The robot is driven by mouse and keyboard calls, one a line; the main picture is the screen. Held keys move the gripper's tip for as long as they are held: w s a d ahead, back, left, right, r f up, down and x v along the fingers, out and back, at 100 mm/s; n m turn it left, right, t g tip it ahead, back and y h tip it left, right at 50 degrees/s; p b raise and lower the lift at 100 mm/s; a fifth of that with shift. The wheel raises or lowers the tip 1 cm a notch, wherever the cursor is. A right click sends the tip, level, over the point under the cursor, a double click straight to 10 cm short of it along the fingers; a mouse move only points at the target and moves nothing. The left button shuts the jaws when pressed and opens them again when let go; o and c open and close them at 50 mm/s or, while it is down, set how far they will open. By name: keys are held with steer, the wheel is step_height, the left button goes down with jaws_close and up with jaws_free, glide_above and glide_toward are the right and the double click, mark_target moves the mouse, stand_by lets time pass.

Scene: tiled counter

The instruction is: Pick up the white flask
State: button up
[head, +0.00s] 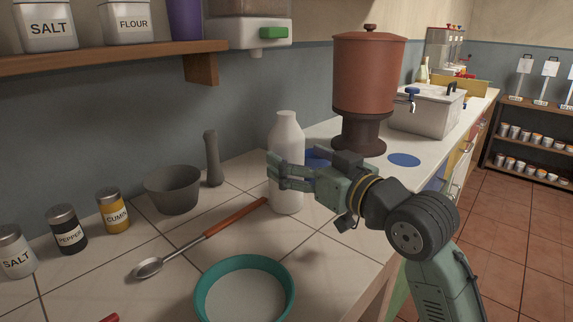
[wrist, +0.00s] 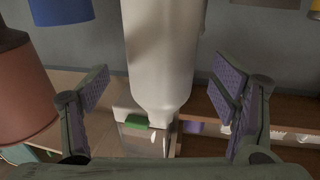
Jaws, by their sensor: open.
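The white flask (head: 287,137) stands upright on the tiled counter, in the middle of the head view. My gripper (head: 274,171) is at the flask's mid-height, and its fingers cross in front of part of the body. In the wrist view, the flask (wrist: 160,45) appears upside down between the two spread fingers of my gripper (wrist: 162,70). A gap shows on each side, so neither finger appears to touch it. My gripper is open and holds nothing. The flask's far side is hidden.
A brown dispenser (head: 369,75) stands right of the flask. A teal-rimmed bowl (head: 244,296) is in front. A shelf (head: 110,58) hangs at upper left.

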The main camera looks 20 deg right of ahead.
steer(key=p+x, duration=0.1)
steer(key=x, duration=0.3)
steer(key=shift+f, duration=0.15)
steer(key=shift+c, duration=0.5)
steer(key=c, duration=1.7)
